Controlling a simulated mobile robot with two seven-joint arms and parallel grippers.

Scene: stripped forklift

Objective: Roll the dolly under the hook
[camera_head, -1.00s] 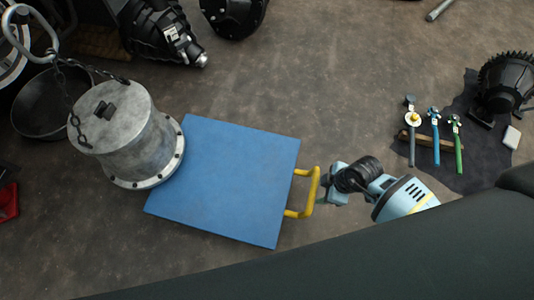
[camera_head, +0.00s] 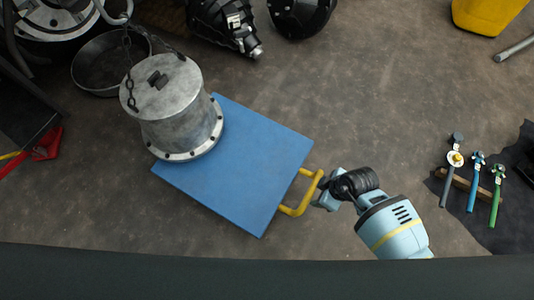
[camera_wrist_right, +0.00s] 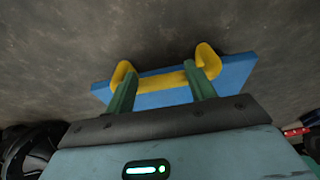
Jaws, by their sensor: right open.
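The dolly is a flat blue platform (camera_head: 245,165) with a yellow handle (camera_head: 300,195) on its right side. A grey metal housing (camera_head: 170,100) with a bolted flange hangs by chains from the hook (camera_head: 115,12) at the upper left. The housing overlaps the dolly's upper left part; whether it touches the platform I cannot tell. My right gripper (camera_head: 319,196) is at the handle. In the right wrist view its green fingers (camera_wrist_right: 161,78) are open, apart along the yellow handle bar (camera_wrist_right: 158,82), with the blue platform (camera_wrist_right: 235,72) beyond. My left gripper is not in view.
A round dark pan (camera_head: 105,60) lies behind the housing. Black machine parts (camera_head: 300,12) stand at the back. Several tools (camera_head: 472,180) lie on a dark cloth at the right, and a yellow container (camera_head: 487,12) is at the top right.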

